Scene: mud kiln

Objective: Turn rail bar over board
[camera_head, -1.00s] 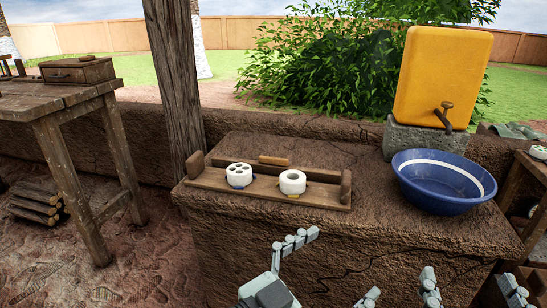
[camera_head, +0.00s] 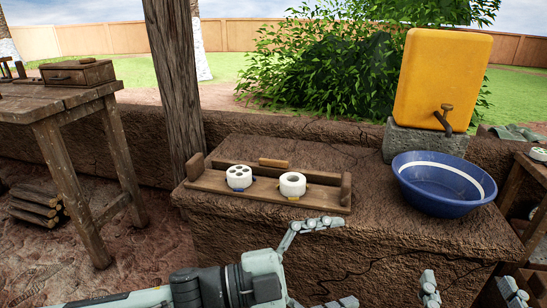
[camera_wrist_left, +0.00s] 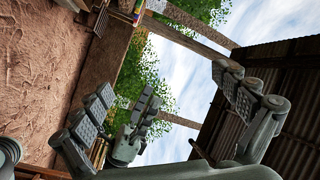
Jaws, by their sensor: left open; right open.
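A long wooden board (camera_head: 262,192) lies on the mud ledge in the head view, with a short upright post at each end. A low wooden bar (camera_head: 318,175) runs along its back side.
A small wooden block (camera_head: 273,162) lies behind the bar. A blue basin (camera_head: 444,183) stands to the right, before a yellow container (camera_head: 443,79) with a tap. A wooden post (camera_head: 176,80) rises behind the board's left end. A wooden table (camera_head: 65,100) is at left.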

